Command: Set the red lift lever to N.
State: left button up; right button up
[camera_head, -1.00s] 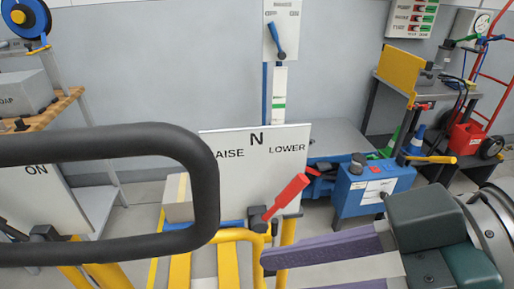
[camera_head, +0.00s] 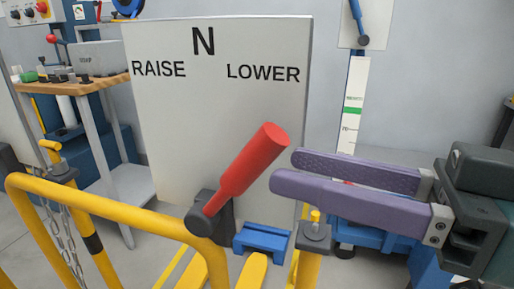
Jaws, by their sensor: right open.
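The red lift lever (camera_head: 252,161) tilts up and to the right from its dark pivot, toward the LOWER side. Behind it stands a white sign plate (camera_head: 165,120) marked RAISE at left, N at top centre and LOWER at right. My right gripper (camera_head: 282,170) comes in from the right with two purple fingers. The fingers are open, and their tips are close to the right of the lever's red grip. I see nothing held between them, and I cannot tell whether a finger touches the lever. My left gripper is not in view.
A yellow rail (camera_head: 110,205) runs across the lower left, with a hanging chain (camera_head: 62,240). A blue block (camera_head: 262,239) sits below the lever. A workbench (camera_head: 95,90) stands at the back left. A blue-handled lever (camera_head: 357,22) is on the wall panel at upper right.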

aim_at(254, 159)
jog(key=x, duration=0.5)
jog(key=shift+w+a+p, duration=0.15)
jog(key=shift+a+p, duration=0.15)
jog(key=shift+p, duration=0.05)
grip_shut()
dwell(1.1)
